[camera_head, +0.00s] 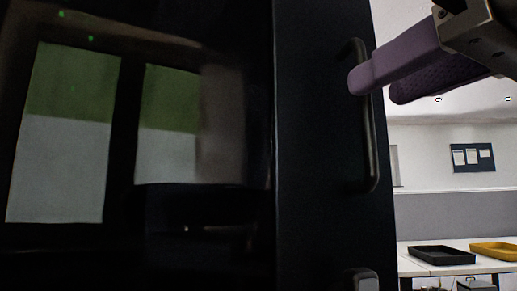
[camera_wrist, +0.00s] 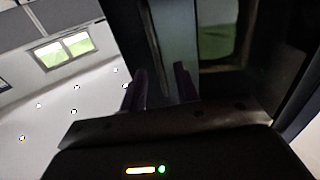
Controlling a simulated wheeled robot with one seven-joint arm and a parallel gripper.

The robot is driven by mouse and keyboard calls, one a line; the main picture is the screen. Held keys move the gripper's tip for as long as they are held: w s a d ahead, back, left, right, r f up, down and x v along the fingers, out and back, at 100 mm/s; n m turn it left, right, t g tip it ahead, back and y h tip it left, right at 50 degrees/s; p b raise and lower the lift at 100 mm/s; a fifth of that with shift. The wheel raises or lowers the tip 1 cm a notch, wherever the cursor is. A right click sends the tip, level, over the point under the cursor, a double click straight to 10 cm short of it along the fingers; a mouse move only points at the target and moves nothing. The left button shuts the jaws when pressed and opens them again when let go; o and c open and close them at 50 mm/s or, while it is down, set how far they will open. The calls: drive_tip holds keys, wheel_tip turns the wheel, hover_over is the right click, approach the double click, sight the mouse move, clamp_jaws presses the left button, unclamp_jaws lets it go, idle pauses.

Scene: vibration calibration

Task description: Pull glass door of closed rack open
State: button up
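The rack's dark glass door (camera_head: 235,120) fills the left of the head view and reflects pale and green window panes. Its black frame (camera_head: 315,170) carries a vertical bar handle (camera_head: 372,160). No gap at the door's edge is visible. My gripper (camera_head: 375,88) has purple fingers at the upper part of the handle; the nearer finger overlaps the bar in the picture. In the wrist view my gripper (camera_wrist: 159,80) shows its two fingers apart, with a thin dark bar, likely the handle (camera_wrist: 153,40), ahead between them. I cannot tell whether either finger touches it.
A white table (camera_head: 440,266) behind the rack at right holds a black tray (camera_head: 440,255) and a yellow tray (camera_head: 497,251). A dark notice board (camera_head: 472,157) hangs on the far wall. A grey latch-like part (camera_head: 364,280) sits low on the door frame.

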drive_tip(key=shift+v, duration=2.7)
